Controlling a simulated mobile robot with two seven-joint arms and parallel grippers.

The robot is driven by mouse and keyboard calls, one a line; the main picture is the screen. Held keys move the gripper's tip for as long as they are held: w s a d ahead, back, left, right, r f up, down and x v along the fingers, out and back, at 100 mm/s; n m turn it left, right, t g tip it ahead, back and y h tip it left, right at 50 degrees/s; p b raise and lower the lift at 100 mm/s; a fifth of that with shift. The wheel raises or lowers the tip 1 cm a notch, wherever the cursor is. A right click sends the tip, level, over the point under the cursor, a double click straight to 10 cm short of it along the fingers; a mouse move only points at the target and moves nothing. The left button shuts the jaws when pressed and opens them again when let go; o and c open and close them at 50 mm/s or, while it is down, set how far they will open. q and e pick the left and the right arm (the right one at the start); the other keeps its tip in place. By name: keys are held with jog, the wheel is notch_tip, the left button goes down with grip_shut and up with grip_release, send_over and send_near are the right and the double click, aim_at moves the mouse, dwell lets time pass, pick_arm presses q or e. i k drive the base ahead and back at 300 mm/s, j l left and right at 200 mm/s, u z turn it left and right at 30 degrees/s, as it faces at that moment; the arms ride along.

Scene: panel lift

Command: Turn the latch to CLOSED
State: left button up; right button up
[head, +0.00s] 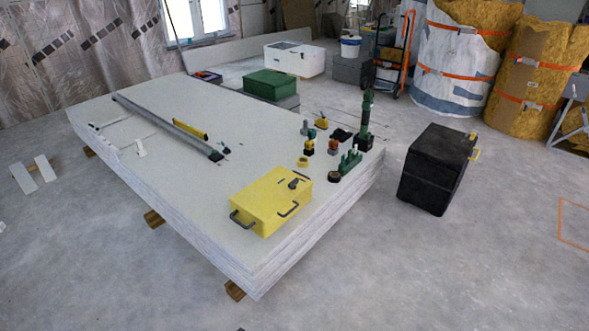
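A yellow box (262,205) with dark handles sits near the front right edge of the stacked panels (200,165). A small dark fitting (293,184) on its top may be the latch. It is too small to tell which way it is turned, and I can read no OPEN or CLOSED marking. The box appears shut. Neither of my grippers shows in the head view, so nothing is seen touching the box.
Several small tools and a tall green tool (366,112) stand on the stack behind the box. A green case (272,83) lies beyond. A black bin (436,170) stands on the floor at right. The floor in front is clear.

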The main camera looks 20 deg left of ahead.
aim_at(292, 185)
jog(key=i+l, duration=0.1)
jog(key=i, duration=0.35)
jog(key=i+l+u, duration=0.1)
jog(key=i, duration=0.3)
jog(key=i+l, duration=0.1)
jog(key=i, duration=0.35)
jog(key=i+j, duration=0.15)
jog(key=i, duration=0.35)
jog(key=i+j+u, duration=0.15)
jog(key=i, duration=0.3)
